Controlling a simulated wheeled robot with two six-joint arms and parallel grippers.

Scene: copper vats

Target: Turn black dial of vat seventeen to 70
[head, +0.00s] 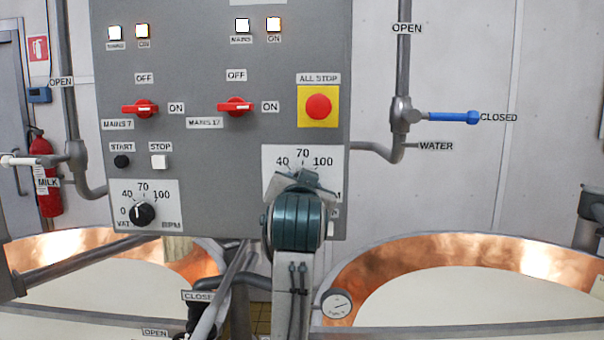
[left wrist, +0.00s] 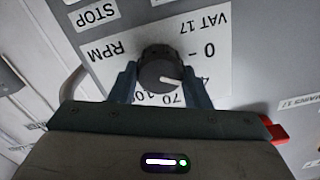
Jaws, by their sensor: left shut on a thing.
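The black dial of vat seventeen (left wrist: 160,68) shows in the left wrist view on a white scale plate (left wrist: 112,50) marked VAT 17 and RPM. My left gripper (left wrist: 160,82) is shut on the dial, one finger on each side. In the head view my left gripper (head: 300,185) reaches up from the bottom middle and hides this dial; the upper part of its scale plate (head: 275,158) shows 40, 70 and 100. My right gripper is not in view.
On the grey panel (head: 200,60), the red MAINS 17 switch (head: 235,105) and the ALL STOP button (head: 318,106) sit above the gripper. Vat seven's dial (head: 142,214) is left. A blue-handled water valve (head: 455,117) is right. Copper vats (head: 460,250) stand below.

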